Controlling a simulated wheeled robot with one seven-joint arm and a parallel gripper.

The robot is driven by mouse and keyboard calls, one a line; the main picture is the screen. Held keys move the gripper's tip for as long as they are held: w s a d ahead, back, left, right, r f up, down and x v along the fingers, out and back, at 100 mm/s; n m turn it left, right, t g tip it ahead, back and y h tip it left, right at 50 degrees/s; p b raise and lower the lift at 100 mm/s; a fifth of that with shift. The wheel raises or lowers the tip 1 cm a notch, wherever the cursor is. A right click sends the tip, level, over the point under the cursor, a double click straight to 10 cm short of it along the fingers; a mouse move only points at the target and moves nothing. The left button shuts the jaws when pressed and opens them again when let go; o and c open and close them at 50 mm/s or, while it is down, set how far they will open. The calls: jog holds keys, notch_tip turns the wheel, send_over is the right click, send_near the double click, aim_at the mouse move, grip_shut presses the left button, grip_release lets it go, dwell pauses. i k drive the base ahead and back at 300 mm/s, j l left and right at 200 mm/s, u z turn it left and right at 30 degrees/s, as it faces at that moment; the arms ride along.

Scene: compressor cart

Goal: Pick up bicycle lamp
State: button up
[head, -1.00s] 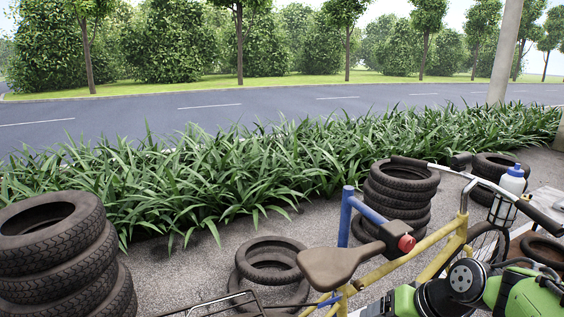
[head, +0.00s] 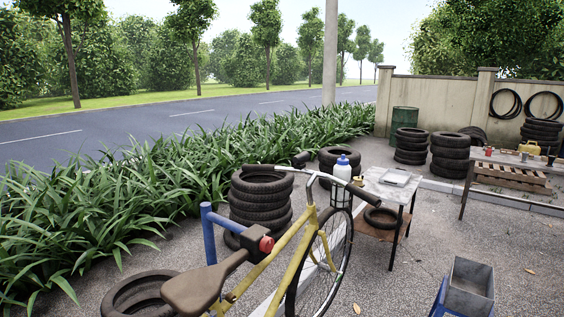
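I cannot clearly make out the bicycle lamp. The bicycle has a brown saddle (head: 203,283) and is at a blue stand post (head: 208,235) with a black clamp and red knob (head: 266,244). My gripper is not in view.
Stacked tires (head: 259,200) stand behind the bicycle. A bench with small items (head: 500,158) is at the far right. A grey metal bin (head: 468,287) stands lower right. Paving between is open.

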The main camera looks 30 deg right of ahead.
aim_at(304, 156)
jog(key=l+u, duration=0.15)
jog(key=l, duration=0.25)
jog(key=k+l+u, duration=0.2)
jog(key=l, duration=0.2)
jog(key=l+u, duration=0.15)
jog(key=l, duration=0.25)
jog(key=k+l+u, duration=0.2)
jog(key=l, duration=0.2)
jog(key=l+u, duration=0.15)
jog(key=l, duration=0.2)
